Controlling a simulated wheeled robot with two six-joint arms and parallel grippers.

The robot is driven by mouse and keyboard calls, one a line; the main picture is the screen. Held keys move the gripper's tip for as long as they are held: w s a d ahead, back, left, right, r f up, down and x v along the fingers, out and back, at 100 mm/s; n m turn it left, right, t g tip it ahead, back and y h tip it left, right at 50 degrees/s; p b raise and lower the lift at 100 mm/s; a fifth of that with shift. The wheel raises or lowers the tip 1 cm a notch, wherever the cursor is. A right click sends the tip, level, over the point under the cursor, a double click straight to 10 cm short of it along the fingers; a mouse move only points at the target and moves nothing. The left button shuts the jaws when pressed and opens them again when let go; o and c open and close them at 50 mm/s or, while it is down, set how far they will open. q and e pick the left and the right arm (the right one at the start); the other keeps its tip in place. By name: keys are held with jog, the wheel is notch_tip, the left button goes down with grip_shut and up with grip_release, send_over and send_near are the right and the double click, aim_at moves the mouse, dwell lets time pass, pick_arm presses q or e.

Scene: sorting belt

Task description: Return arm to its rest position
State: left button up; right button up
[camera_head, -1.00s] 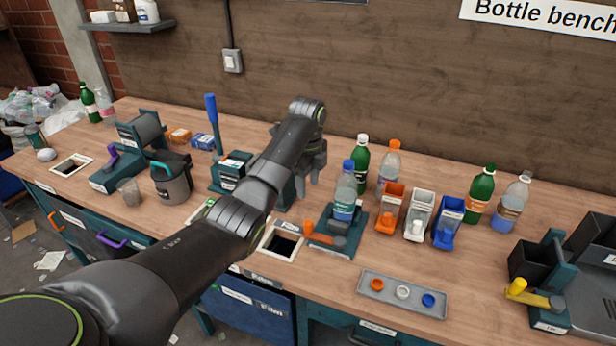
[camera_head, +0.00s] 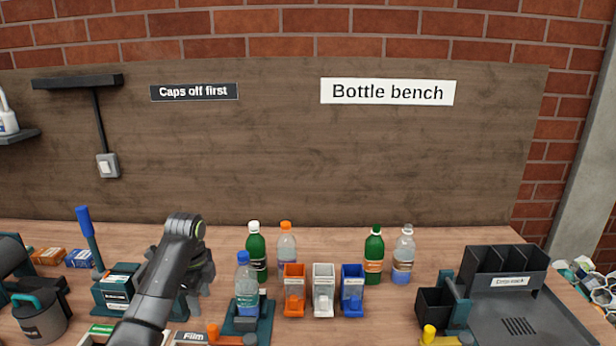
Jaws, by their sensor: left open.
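My left arm comes up from the bottom of the head view. Its gripper (camera_head: 200,283) hangs at the arm's far end, partly hidden behind my own wrist, and looks empty. It is above the bench, left of a clear bottle with a blue cap (camera_head: 246,287) that stands upright in a dark teal fixture (camera_head: 258,325). The gripper and this bottle are apart. My right gripper does not show.
Behind stand a green bottle with a white cap (camera_head: 256,252), an orange-capped bottle (camera_head: 287,248), a green bottle (camera_head: 374,256) and a clear bottle (camera_head: 403,256). Orange (camera_head: 293,275), white (camera_head: 323,275) and blue bins (camera_head: 352,275) stand in front. A black rack (camera_head: 505,262) is right.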

pick_arm(q)
jog(key=s+f+n, duration=0.1)
jog(key=s+f, duration=0.1)
jog(key=f, duration=0.1)
jog(key=s+f+n, duration=0.1)
jog(key=s+f, duration=0.2)
jog(key=s+a+f+n, duration=0.1)
jog(key=s+f, duration=0.1)
jog(key=f, duration=0.1)
jog(key=shift+s+f+n+t, duration=0.2)
jog(key=shift+f+n+t, duration=0.1)
jog(key=shift+f, duration=0.05)
jog(key=s+f+n, duration=0.5)
jog(key=s+f, duration=0.1)
jog(key=s, duration=0.5)
jog(key=s+a+r+n+t+y, duration=0.1)
jog(key=s+r+n+t+y, duration=0.15)
jog(key=s+n, duration=1.4)
jog(key=s+a+f+m+g+h, duration=0.1)
jog(key=s+f+m, duration=0.2)
jog(key=f, duration=0.9)
jog(key=s+a+f+m, duration=0.1)
jog(key=s+f+m, duration=0.3)
jog(key=f, duration=0.8)
jog(key=s+d+f+g, duration=0.1)
jog(key=s+f, duration=1.4)
jog(key=f, duration=0.1)
jog(key=shift+d+h, duration=0.35)
jog(key=shift+n, duration=0.25)
